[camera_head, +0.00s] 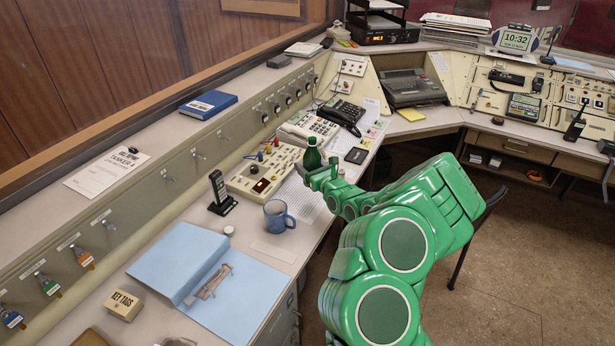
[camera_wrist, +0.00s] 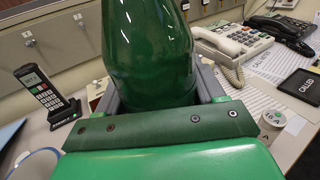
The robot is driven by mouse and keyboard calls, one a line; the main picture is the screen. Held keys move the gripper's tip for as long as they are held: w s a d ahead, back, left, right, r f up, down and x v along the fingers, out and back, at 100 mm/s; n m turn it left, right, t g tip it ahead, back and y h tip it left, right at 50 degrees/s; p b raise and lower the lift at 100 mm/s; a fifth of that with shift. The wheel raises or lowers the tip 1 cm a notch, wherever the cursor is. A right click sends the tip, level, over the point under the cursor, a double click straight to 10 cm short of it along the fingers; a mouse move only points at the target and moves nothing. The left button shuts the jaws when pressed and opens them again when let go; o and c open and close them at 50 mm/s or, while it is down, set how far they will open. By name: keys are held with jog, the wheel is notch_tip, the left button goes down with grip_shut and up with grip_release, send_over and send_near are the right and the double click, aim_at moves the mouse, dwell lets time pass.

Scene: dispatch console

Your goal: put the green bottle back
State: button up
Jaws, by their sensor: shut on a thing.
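The green bottle (camera_head: 312,158) is upright above the desk's front part, beside the beige button panel. In the head view my gripper (camera_head: 317,174) is around its lower part. In the wrist view the bottle (camera_wrist: 150,48) fills the upper middle, its top out of frame. The grey fingers of my gripper (camera_wrist: 158,98) are shut on it from both sides. The bottle's base is hidden behind the gripper, so I cannot tell whether it touches the desk.
A blue mug (camera_head: 279,217), a cordless phone (camera_head: 219,193) and an open blue folder (camera_head: 222,280) occupy the near desk. The button panel (camera_head: 262,172), desk phones (camera_head: 308,129) and a black card (camera_head: 356,156) lie around the bottle.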

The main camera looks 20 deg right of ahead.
jog(key=shift+w+d+f, duration=0.15)
jog(key=shift+w+f, duration=0.65)
jog(key=shift+f, duration=0.15)
jog(key=shift+w+d+f, duration=0.1)
jog(key=shift+w+f, duration=0.65)
jog(key=shift+f, duration=0.15)
jog(key=shift+f, duration=0.1)
jog(key=shift+w+f, duration=0.35)
jog(key=shift+f, duration=1.5)
jog(key=shift+f, duration=0.1)
jog(key=o, duration=1.1)
jog(key=shift+o, duration=0.2)
